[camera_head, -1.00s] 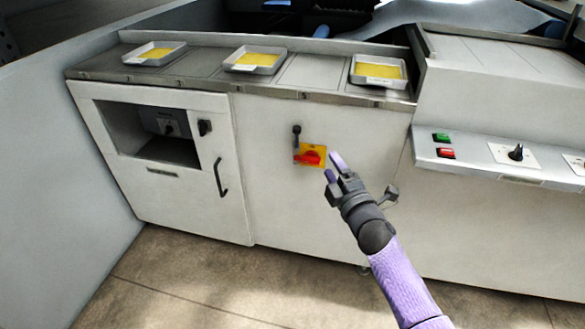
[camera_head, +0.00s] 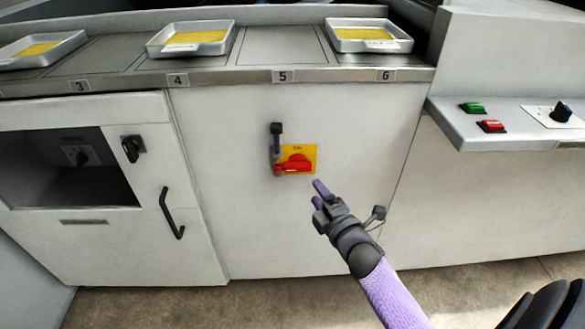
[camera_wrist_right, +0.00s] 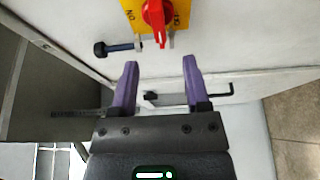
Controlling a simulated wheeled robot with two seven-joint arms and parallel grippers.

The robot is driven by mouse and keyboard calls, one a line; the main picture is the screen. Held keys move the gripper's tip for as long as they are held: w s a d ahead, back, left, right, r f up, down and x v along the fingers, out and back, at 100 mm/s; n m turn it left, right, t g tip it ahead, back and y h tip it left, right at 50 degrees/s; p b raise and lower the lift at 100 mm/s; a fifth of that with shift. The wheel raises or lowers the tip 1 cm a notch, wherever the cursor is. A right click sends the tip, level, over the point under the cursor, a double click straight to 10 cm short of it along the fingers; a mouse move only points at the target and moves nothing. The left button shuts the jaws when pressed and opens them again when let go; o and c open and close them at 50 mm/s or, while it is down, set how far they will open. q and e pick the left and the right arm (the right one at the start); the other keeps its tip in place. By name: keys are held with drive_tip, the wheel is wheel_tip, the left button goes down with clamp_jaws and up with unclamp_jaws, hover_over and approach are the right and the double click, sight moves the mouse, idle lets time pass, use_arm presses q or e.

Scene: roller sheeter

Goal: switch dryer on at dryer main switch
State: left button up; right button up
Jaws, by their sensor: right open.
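The main switch is a red rotary knob (camera_head: 293,163) on a yellow plate (camera_head: 310,152), on the white cabinet front. In the right wrist view the knob (camera_wrist_right: 155,14) shows at the top edge, partly cut off, with lettering on the yellow plate (camera_wrist_right: 132,6) on both sides of it. My right gripper (camera_head: 318,193) is just below and right of the switch in the head view, apart from it. In the right wrist view its two purple fingers (camera_wrist_right: 161,66) are spread, with nothing between them. My left gripper is not in view.
A black lever (camera_head: 277,135) sits close beside the plate's left edge. A cabinet door with a black handle (camera_head: 171,213) is further left. Trays (camera_head: 192,38) stand on the worktop above. A control ledge with green and red buttons (camera_head: 491,126) juts out at the right.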

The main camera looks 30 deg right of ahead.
sight(300, 170)
drive_tip(key=w+b, duration=0.1)
drive_tip(key=w, duration=0.1)
drive_tip(key=w+b, duration=0.1)
drive_tip(key=w, duration=0.1)
drive_tip(key=w+d+b, duration=0.1)
drive_tip(key=w, duration=0.2)
drive_tip(key=shift+d+f, duration=0.1)
drive_tip(key=shift+w, duration=0.65)
drive_tip(key=shift+r, duration=0.2)
drive_tip(key=shift+c, duration=0.3)
drive_tip(key=c, duration=0.7)
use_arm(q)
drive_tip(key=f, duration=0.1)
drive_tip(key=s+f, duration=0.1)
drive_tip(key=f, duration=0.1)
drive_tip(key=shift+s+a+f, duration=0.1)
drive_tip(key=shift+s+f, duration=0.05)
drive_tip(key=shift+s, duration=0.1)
use_arm(e)
clamp_jaws()
